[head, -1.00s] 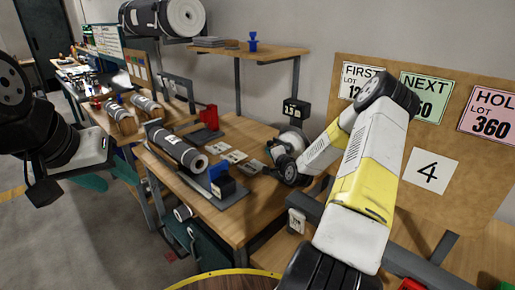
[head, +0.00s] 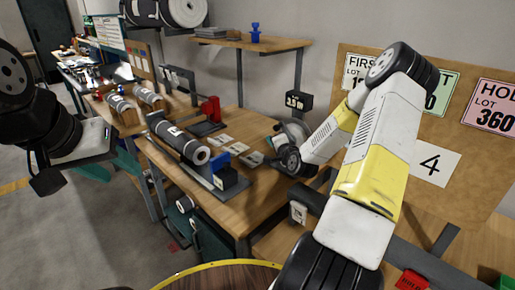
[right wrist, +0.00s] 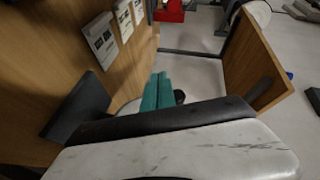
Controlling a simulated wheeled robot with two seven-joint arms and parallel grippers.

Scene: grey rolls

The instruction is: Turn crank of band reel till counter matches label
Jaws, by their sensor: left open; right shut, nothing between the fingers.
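The band reel (head: 292,131), a pale disc partly hidden by my right arm, stands at the right end of the wooden bench. A black box with pale digits (head: 298,100), apparently the counter, is above it; I cannot read it surely. The crank is not distinguishable. My right arm reaches to the reel, its dark wrist (head: 288,158) just in front; the fingers are hidden there. In the right wrist view the gripper (right wrist: 78,106) shows as dark finger parts near the bench, shut and empty. My left gripper (head: 48,178) is open, away from the bench at far left.
A grey roll (head: 180,140) lies on the bench beside blue and red parts. Pale cards (head: 250,158) lie before the reel. A round wooden top (head: 225,278) is in front.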

